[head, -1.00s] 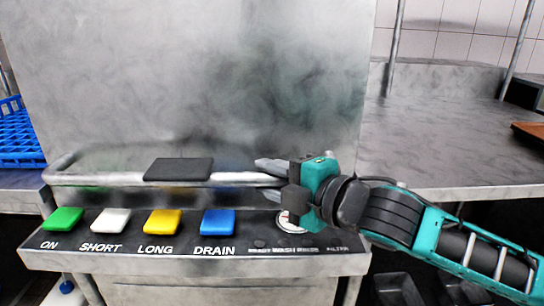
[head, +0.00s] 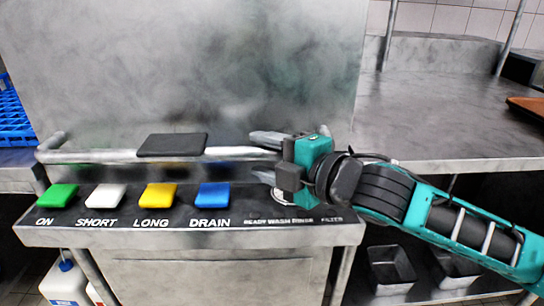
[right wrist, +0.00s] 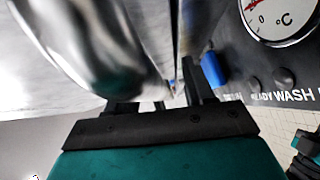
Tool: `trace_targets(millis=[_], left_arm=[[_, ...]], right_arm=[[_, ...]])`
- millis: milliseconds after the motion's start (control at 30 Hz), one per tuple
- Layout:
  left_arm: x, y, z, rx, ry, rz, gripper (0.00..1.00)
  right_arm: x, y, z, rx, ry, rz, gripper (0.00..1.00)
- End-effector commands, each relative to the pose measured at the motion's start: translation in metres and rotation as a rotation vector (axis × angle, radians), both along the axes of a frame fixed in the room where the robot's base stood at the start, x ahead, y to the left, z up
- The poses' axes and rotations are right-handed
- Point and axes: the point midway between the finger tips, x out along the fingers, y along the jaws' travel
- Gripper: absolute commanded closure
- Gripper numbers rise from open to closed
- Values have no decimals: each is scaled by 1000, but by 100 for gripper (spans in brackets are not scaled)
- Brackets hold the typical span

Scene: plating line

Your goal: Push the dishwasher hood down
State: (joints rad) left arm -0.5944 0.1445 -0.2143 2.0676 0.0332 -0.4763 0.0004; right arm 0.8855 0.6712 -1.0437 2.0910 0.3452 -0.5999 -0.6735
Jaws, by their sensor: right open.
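The dishwasher hood (head: 200,60) is a large stainless steel box behind the control panel, its front filling the upper middle of the head view. A metal handle bar (head: 90,157) with a dark pad (head: 172,145) runs along its lower front, just above the panel. In the right wrist view, shiny rounded metal (right wrist: 100,45) is close in front of the open fingers (right wrist: 165,98); contact cannot be told. My left gripper is not in view.
The control panel (head: 120,238) has green, white, yellow and blue buttons below the bar. A round gauge (right wrist: 280,15) sits close to my right gripper. A steel counter (head: 440,120) lies to the right, a blue rack (head: 14,125) to the left.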

Motion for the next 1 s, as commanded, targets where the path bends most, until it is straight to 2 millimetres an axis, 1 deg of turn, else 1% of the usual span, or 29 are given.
trace_targets(millis=[167, 500, 700, 800, 1000], left_arm=[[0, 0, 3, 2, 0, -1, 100], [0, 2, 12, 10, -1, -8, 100], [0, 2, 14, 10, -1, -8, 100], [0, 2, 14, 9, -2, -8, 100], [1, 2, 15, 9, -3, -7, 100]], right_arm=[[-8, -10, 3, 0, -1, -1, 47], [-53, -55, 11, -4, 2, -2, 47], [-75, -77, 15, -5, 1, -1, 47], [-81, -84, 15, -2, 3, -3, 47], [-89, -90, 17, -2, 3, -1, 47]])
